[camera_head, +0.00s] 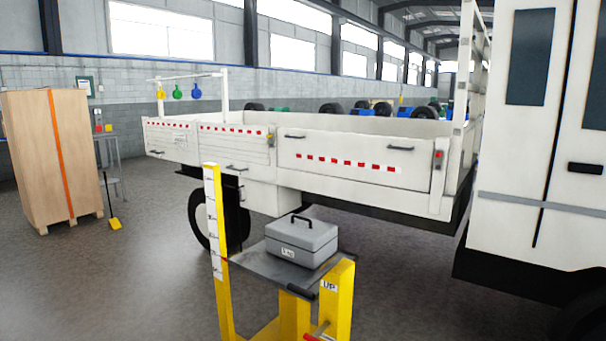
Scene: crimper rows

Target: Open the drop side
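The white truck bed has a drop side panel (345,172) with a row of red reflective marks and two dark handles along its upper part, a left handle (295,136) and a right handle (400,148). The panel stands upright, closed between its posts. A post (438,175) at its right end carries a small red and dark fitting. A second white panel (232,146) lies to its left, also upright, with red marks along its top and a dark handle low down. My gripper is not in view.
A yellow lift cart (338,300) with a grey platform stands in front of the bed, carrying a grey toolbox (301,242). The truck cab (520,130) is at right. A tall wooden crate (50,155) stands at left.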

